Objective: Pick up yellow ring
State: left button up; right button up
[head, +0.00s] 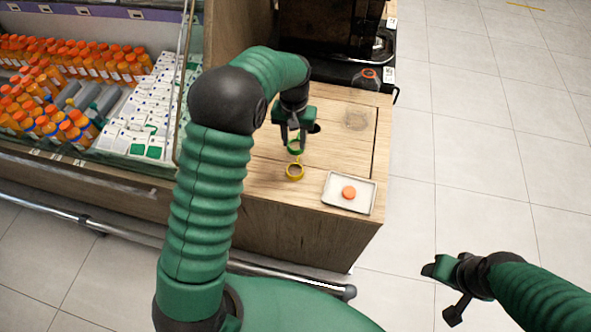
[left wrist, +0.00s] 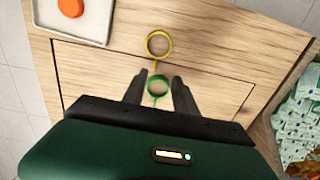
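The yellow ring (head: 295,178) lies on the wooden counter, left of the white tray. It also shows in the left wrist view (left wrist: 170,45), just beyond my left fingertips. My left gripper (head: 294,138) is over the counter, pointing down, with its fingers apart in the left wrist view. A green ring (left wrist: 158,99) shows between these fingers, with gaps on both sides; whether it is at finger height I cannot tell. My right gripper (head: 442,291) is off to the right over the floor, its fingers apart and empty.
The white tray (head: 333,202) holds an orange round piece (head: 349,192) near the counter's front right corner. A clear round item (head: 357,119) is at the back right. A black machine (head: 345,72) stands behind. A display of bottles (head: 75,60) and packs is at left.

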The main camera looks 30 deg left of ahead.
aim_at(298, 159)
pick_arm(q)
jog(key=f, duration=0.3)
jog(key=shift+w+f, duration=0.2)
jog(key=shift+s+d+f, duration=0.15)
jog(key=shift+d, duration=0.1)
jog(key=shift+d+f+b, duration=0.35)
jog(key=shift+d+f, duration=0.3)
jog(key=shift+f, duration=0.25)
jog(key=f, duration=0.3)
jog(key=shift+w+a, duration=0.1)
jog(key=shift+w, duration=0.1)
jog(key=shift+a+f, duration=0.25)
jog(key=shift+a, duration=0.35)
jog(key=shift+c, duration=0.5)
jog(key=shift+s+r, duration=0.1)
jog(key=shift+c, duration=1.1)
jog(key=shift+d, duration=0.25)
jog(key=shift+c, duration=1.3)
jog(key=shift+d+r, duration=0.1)
jog(key=shift+d, duration=0.1)
grip_shut()
pick_arm(e)
jog(key=shift+s+d+f, duration=0.25)
jog(key=shift+d+f, duration=0.2)
jog(key=shift+f, duration=0.2)
